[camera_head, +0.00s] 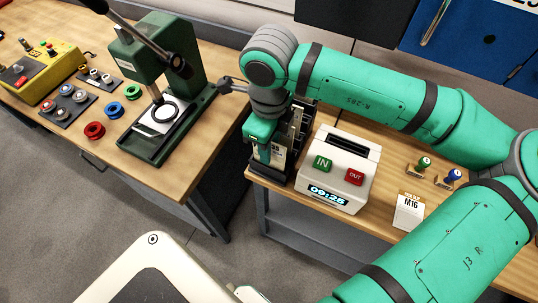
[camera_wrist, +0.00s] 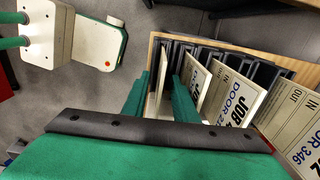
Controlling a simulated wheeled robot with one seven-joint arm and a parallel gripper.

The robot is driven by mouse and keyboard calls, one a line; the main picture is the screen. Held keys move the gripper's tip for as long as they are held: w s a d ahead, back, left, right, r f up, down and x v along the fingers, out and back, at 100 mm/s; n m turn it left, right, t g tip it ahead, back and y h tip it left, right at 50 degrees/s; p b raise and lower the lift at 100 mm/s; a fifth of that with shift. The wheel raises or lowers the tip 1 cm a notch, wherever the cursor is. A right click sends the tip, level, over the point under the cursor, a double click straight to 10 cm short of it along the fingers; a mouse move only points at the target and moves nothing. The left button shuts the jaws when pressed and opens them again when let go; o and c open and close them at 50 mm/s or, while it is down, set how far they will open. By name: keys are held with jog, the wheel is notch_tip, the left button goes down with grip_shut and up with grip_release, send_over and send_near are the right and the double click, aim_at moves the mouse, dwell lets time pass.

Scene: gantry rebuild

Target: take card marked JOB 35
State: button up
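My gripper (camera_wrist: 160,98) points down into a dark card rack (camera_wrist: 262,72). Its two green fingers stand on either side of one pale card (camera_wrist: 161,72), seen nearly edge-on, so its marking cannot be read. The fingers look apart, with the card in the gap between them. To the right in the wrist view are other cards: one (camera_wrist: 232,92) reads JOB and DOOR, its numbers partly cut off, and another (camera_wrist: 298,128) reads DOOR 346. No JOB 35 is legible. In the head view my gripper (camera_head: 264,150) partly hides the rack (camera_head: 303,118).
A white time clock (camera_head: 334,172) with IN and OUT buttons stands just right of the rack. A green press (camera_head: 150,70) is on the left bench. My arm spans the right side.

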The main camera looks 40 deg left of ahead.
jog(key=shift+f, duration=0.1)
grip_shut()
